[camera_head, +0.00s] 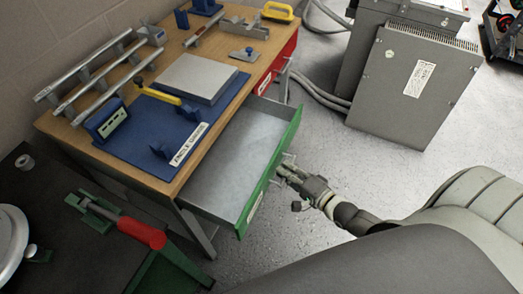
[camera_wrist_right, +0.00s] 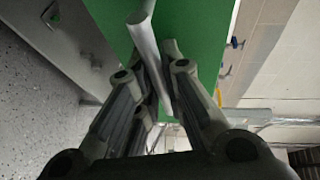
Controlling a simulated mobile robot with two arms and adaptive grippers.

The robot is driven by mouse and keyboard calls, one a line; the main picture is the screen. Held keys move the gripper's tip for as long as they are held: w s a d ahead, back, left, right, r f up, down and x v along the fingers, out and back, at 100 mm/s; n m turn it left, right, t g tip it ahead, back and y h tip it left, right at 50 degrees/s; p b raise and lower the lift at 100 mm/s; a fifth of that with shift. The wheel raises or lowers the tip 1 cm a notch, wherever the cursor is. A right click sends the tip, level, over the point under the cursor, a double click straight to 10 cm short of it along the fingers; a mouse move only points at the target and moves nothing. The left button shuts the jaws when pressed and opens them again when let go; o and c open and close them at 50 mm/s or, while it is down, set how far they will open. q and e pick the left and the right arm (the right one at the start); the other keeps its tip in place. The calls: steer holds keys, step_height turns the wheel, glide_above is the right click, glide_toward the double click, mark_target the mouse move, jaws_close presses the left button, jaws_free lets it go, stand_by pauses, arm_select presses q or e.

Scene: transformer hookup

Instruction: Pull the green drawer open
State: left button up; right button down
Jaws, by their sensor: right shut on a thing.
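The green drawer (camera_head: 268,178) stands pulled out from under the wooden workbench (camera_head: 171,180), and its grey inside looks empty. Its green front also fills the middle of the right wrist view (camera_wrist_right: 200,30). My right gripper (camera_head: 287,172) is at the drawer front, shut on the metal bar handle (camera_wrist_right: 146,42). In the right wrist view the handle runs between the fingers of my right gripper (camera_wrist_right: 155,85). My left gripper does not show in either view.
A red drawer (camera_head: 278,68) sits farther along the bench, shut. A large grey cabinet (camera_head: 410,85) with cables stands on the floor to the right. A dark table with a red-handled tool (camera_head: 142,232) is at the lower left. Speckled floor is free between drawer and cabinet.

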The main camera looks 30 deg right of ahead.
steer(key=s+d, duration=0.5)
steer(key=s, duration=0.1)
steer(key=shift+s+p, duration=0.35)
steer(key=shift+d, duration=0.1)
steer(key=c, duration=1.8)
jaws_free()
steer(key=v, duration=1.2)
